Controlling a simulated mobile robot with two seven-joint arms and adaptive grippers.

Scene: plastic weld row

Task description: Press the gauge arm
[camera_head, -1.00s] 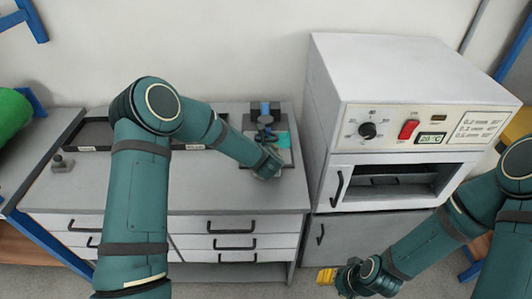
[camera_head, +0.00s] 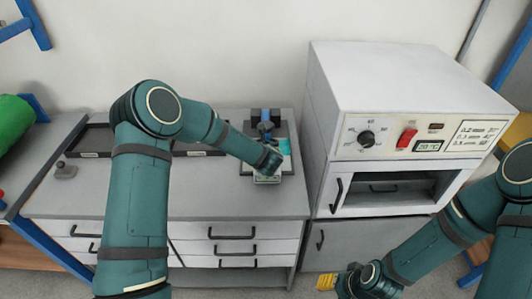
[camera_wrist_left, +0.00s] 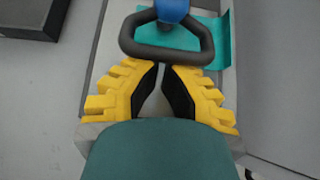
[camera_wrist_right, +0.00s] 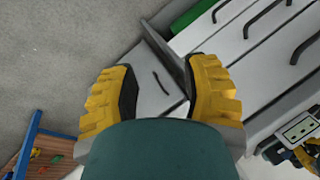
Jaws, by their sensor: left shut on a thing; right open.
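The gauge stands near the right end of the grey bench, with a blue upper part (camera_head: 266,114) and a teal sheet (camera_head: 284,147) beside it. Its arm ends in a black loop handle (camera_wrist_left: 167,52), seen in the left wrist view below a blue part (camera_wrist_left: 172,10). My left gripper (camera_wrist_left: 163,68) has its yellow fingers brought together at the near bar of this handle, shut on it. In the head view my left wrist hides much of the handle. My right gripper (camera_wrist_right: 165,78) is open and empty, low in front of the oven cabinet.
A white oven (camera_head: 405,100) with an open front and red switch stands right of the bench (camera_head: 130,195). A dark flat tray (camera_head: 98,140) lies along the bench's back. A small grey knobbed weight (camera_head: 66,170) sits at the left. Drawers (camera_head: 232,231) line the front.

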